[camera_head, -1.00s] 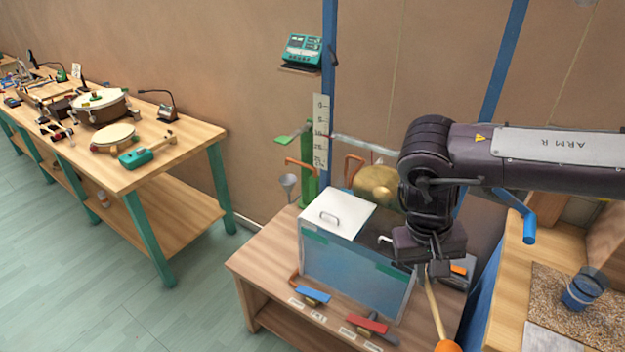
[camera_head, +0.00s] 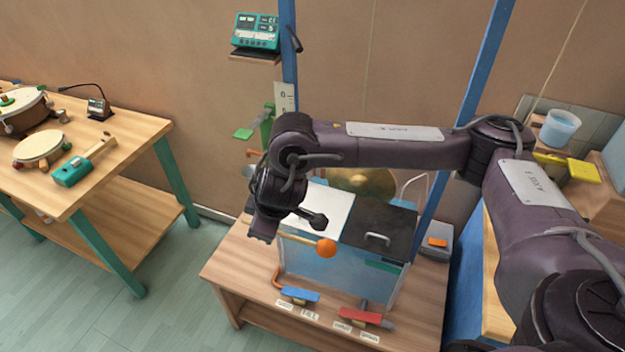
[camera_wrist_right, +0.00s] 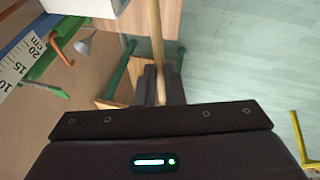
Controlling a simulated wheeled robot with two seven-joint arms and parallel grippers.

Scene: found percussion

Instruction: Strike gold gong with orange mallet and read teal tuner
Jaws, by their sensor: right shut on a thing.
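The gold gong (camera_head: 365,182) hangs behind the tank, its upper part covered by my right arm. My right gripper (camera_head: 262,230) is in front of the tank's left side, shut on the orange mallet. The mallet's round orange head (camera_head: 326,248) points right, in front of the tank and apart from the gong in the picture. In the right wrist view the wooden handle (camera_wrist_right: 157,45) runs up from between the jaws (camera_wrist_right: 160,85). The teal tuner (camera_head: 257,32) sits on a small wall shelf at top left; its display is too small to read surely. My left gripper is out of view.
The tank (camera_head: 345,265) has a white lid and a black lid (camera_head: 380,227). Blue (camera_head: 300,294) and red (camera_head: 360,318) handled valves lie before it. Blue posts flank the gong. A workbench (camera_head: 110,165) with drums stands left, with open floor between.

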